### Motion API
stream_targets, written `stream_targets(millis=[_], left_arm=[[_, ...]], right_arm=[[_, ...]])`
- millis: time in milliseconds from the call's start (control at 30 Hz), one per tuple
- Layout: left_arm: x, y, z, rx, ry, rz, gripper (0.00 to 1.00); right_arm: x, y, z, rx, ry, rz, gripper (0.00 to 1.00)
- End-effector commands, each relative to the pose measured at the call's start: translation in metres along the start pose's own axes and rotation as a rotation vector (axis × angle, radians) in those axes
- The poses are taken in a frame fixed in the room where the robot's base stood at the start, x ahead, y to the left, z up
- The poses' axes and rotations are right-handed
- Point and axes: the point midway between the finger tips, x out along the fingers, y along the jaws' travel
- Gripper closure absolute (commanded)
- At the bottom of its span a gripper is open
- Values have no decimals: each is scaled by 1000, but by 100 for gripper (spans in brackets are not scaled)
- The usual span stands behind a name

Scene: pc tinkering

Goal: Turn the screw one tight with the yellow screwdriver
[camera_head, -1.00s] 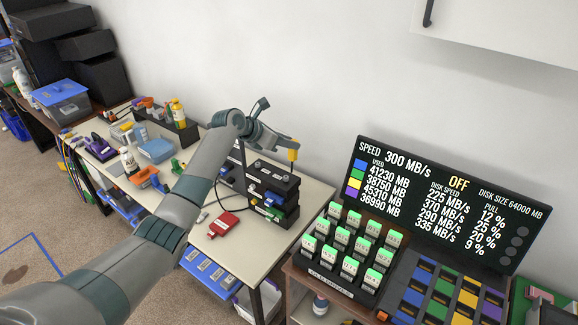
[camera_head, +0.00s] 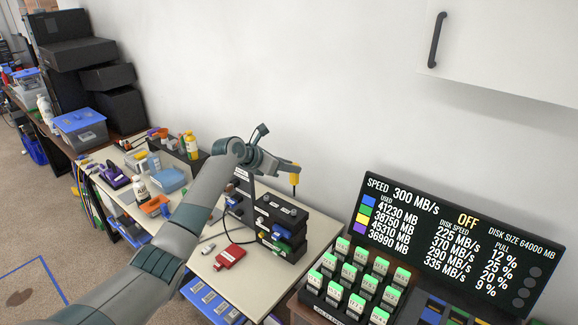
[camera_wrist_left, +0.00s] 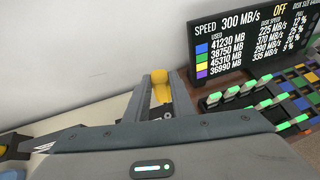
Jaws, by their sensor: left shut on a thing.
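My left gripper (camera_head: 292,168) is shut on the yellow screwdriver (camera_head: 294,179). The screwdriver hangs upright with its shaft down, above the right part of a black box (camera_head: 279,209) on the white table. I cannot tell whether its tip touches the box. Small round features show on the box top, but they are too small to tell which is screw one. In the left wrist view the yellow handle (camera_wrist_left: 160,88) stands between the two fingers (camera_wrist_left: 165,106). The shaft and tip are hidden there. My right gripper is not in view.
A red cabled device (camera_head: 230,256) lies on the white table (camera_head: 203,262) in front of the box. A rack of green-topped blocks (camera_head: 352,282) and a display (camera_head: 455,240) reading OFF stand to the right. Bottles and tools crowd the table's far left.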

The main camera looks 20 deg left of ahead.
Motion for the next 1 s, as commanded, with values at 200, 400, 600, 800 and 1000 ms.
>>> stream_targets(millis=[200,400,600,800,1000], left_arm=[[9,0,-14,-2,0,0,100],[19,0,-29,-1,0,0,100],[26,0,-40,-1,0,0,100],[28,0,-43,0,-1,0,100],[28,0,-44,0,-1,0,100]], right_arm=[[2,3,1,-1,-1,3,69],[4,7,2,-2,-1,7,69],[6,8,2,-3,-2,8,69],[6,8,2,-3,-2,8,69],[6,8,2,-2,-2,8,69]])
